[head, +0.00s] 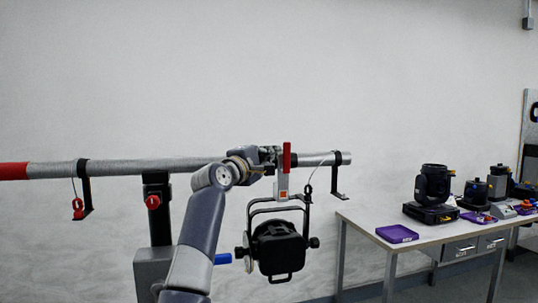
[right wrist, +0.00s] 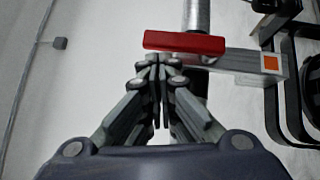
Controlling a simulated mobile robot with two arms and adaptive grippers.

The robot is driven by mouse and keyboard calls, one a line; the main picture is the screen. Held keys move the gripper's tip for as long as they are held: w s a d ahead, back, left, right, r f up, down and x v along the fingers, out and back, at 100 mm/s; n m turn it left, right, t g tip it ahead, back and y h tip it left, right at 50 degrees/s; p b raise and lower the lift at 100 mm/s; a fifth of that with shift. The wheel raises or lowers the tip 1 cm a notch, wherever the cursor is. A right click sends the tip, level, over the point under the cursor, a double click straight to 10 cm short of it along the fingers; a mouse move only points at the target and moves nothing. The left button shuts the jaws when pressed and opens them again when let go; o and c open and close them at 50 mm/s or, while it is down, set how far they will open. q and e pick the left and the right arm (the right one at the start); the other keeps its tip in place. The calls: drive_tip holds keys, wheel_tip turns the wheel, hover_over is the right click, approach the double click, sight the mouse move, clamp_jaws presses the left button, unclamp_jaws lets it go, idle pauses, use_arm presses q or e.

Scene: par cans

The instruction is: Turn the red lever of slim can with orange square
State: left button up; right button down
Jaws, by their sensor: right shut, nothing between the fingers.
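The slim black can (head: 278,248) hangs from the horizontal pipe by a grey clamp with an orange square (head: 283,194). The red lever (head: 287,157) stands upright on this clamp in the head view. In the right wrist view the red lever (right wrist: 185,42) lies across the top, and the orange square (right wrist: 271,63) is to its right. My right gripper (head: 268,157) is beside the lever on its left. In the right wrist view its fingers (right wrist: 158,62) are shut and empty, just below the lever; I cannot tell whether they touch it. My left gripper is out of view.
The pipe (head: 125,168) runs across the scene on a dark stand. A black hook (head: 85,187) with a red carabiner hangs at left, another hook (head: 336,178) near the right end. A table (head: 438,230) with fixtures and a purple tray (head: 397,234) stands at right.

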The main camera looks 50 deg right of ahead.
drive_tip(key=v, duration=1.2)
drive_tip(key=shift+f, duration=0.1)
